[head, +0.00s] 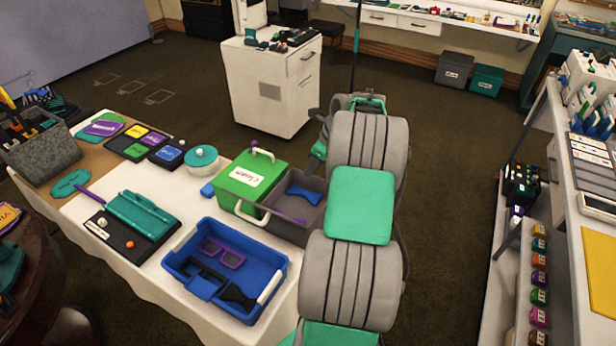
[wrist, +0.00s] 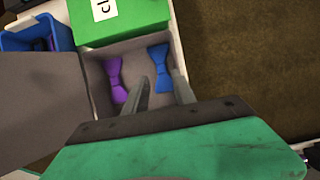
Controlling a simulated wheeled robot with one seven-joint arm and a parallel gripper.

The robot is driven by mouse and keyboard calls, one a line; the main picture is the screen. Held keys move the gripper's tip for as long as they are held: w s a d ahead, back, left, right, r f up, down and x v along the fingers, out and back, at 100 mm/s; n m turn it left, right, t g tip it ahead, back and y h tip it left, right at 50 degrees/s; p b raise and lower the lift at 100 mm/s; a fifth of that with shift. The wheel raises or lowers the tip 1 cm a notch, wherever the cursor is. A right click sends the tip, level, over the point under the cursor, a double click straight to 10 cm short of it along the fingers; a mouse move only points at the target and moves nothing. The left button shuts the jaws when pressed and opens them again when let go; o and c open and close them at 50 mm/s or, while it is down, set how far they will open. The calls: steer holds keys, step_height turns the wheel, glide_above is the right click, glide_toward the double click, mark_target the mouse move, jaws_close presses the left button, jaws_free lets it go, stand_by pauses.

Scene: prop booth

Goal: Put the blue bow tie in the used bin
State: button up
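The blue bow tie (head: 303,193) is inside the grey open bin (head: 258,228), toward its far side in the head view. In the wrist view, the blue bow tie (wrist: 160,66) lies just beyond and between my fingertips. My gripper (wrist: 162,82) is open, its fingers reaching over the bin with a gap between them. A purple bow tie (wrist: 117,80) lies beside the blue one in the same bin. No label shows on the grey bin.
A green box labelled "Clean" (head: 236,197) stands directly left of the grey bin.

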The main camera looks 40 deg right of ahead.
steer(key=v, duration=0.6)
